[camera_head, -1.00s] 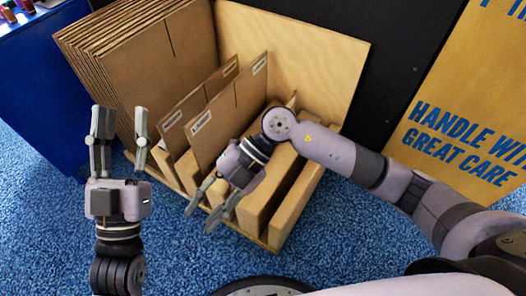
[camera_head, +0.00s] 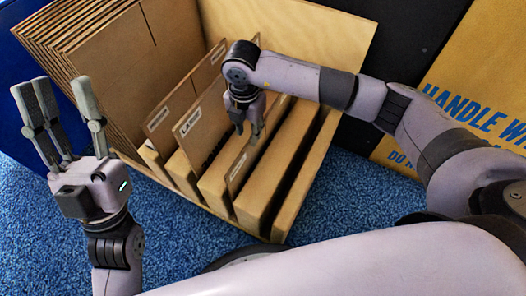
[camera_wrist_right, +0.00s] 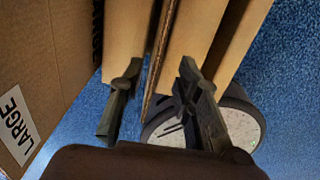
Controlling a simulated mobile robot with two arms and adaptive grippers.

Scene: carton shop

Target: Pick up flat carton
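A wooden rack (camera_head: 262,215) holds upright brown flat cartons in slots. One labelled carton (camera_head: 205,112) stands left of my right gripper; its LARGE label shows in the right wrist view (camera_wrist_right: 40,60). A thin flat carton (camera_head: 240,165) stands in a slot under my right gripper (camera_head: 250,130). In the right wrist view, the thin carton's edge (camera_wrist_right: 157,65) lies between the spread fingers (camera_wrist_right: 160,110), with gaps on both sides. My right gripper points down and is open. My left gripper (camera_head: 62,115) is open, empty and raised left of the rack.
Several large flat cartons (camera_head: 110,60) lean together at the rack's left. The rack's plywood back (camera_head: 310,35) rises behind my right arm. A yellow sign (camera_head: 470,100) stands at the right. Blue carpet (camera_head: 180,240) is clear in front of the rack.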

